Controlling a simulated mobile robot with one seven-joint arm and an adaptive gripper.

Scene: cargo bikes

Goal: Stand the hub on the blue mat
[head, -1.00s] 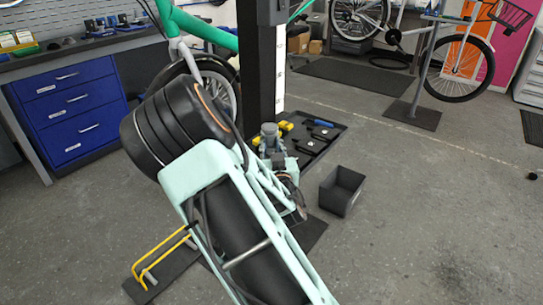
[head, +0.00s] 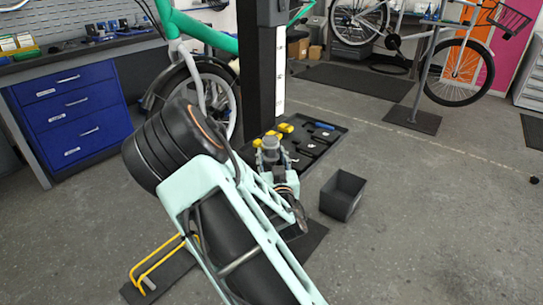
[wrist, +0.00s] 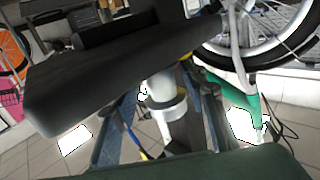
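I cannot make out a blue mat in either view.
A black tray (head: 322,150) with yellow and blue tools lies behind the gripper. An open dark bin (head: 343,194) stands to its right. A black post (head: 262,70) rises behind the arm. A blue drawer cabinet (head: 78,115) is at left.

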